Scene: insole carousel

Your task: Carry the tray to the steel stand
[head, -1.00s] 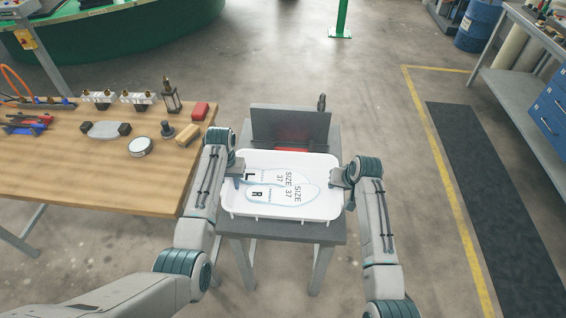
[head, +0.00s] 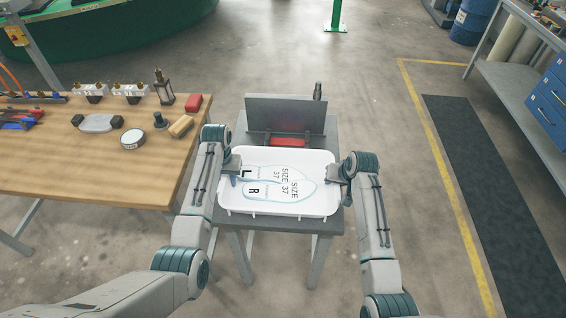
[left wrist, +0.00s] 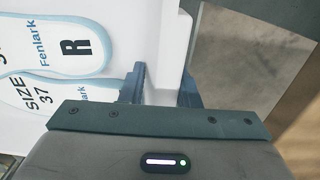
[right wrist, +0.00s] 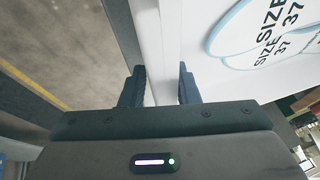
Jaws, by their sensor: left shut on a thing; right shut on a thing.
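The white tray (head: 280,208) is level in front of me, over the grey steel stand (head: 285,228). My left gripper (head: 235,172) is shut on the tray's left wall; the left wrist view shows the fingers (left wrist: 162,88) on either side of that wall. My right gripper (head: 339,172) is shut on the right wall, with its fingers (right wrist: 160,88) astride it in the right wrist view. I cannot tell whether the tray's underside touches the stand top.
A dark upright panel (head: 286,115) stands at the stand's back, with a red item (head: 287,142) before it. A wooden bench (head: 80,170) with small parts is close on the left. A shelf unit (head: 530,80) stands at the right. The floor (head: 400,160) between is clear.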

